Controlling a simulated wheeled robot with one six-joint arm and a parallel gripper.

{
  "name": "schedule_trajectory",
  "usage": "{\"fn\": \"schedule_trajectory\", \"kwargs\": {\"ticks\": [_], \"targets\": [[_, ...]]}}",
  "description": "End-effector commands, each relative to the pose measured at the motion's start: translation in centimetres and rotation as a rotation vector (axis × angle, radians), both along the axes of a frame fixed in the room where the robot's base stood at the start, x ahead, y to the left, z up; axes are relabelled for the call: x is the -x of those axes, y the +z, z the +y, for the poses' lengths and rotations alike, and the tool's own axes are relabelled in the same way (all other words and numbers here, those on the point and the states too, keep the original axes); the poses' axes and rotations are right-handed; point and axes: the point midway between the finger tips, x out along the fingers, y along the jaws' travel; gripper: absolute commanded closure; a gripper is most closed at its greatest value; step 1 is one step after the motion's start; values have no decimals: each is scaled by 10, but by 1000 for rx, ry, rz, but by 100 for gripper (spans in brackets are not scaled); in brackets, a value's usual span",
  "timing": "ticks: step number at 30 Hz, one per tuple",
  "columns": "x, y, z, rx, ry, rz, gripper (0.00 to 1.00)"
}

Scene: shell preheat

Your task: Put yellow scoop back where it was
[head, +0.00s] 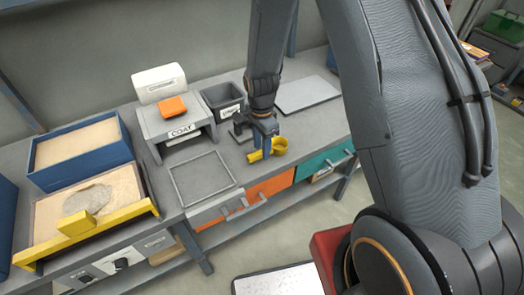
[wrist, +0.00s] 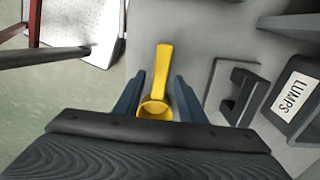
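The yellow scoop (head: 280,146) is at the front edge of the grey bench (head: 237,170), below my gripper (head: 265,143). In the wrist view the scoop (wrist: 164,70) lies between the two blue fingers of my gripper (wrist: 160,80), its handle pointing up the picture and its round cup near the palm. The fingers stand apart, with gaps beside the handle; no firm grip shows. A grey bracket-like stand (wrist: 238,90) is just right of the scoop in the wrist view, partly hidden behind my gripper in the head view. Whether the scoop touches the bench is unclear.
A dark bin labelled LUMPS (wrist: 293,95) stands beyond the stand. The COAT box (head: 178,125) carries an orange block (head: 173,107). A square frame (head: 203,180), a blue sand box (head: 80,150) and a yellow-edged sand tray (head: 125,190) lie left. A flat grey plate (head: 306,94) lies right.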

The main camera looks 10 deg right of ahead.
Motion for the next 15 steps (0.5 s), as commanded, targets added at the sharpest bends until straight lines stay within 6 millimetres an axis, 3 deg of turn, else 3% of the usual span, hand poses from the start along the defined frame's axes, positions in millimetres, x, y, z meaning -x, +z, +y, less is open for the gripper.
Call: {"fn": "schedule_trajectory", "kwargs": {"ticks": [15], "targets": [[-1,80,1,0,0,-4,63]]}}
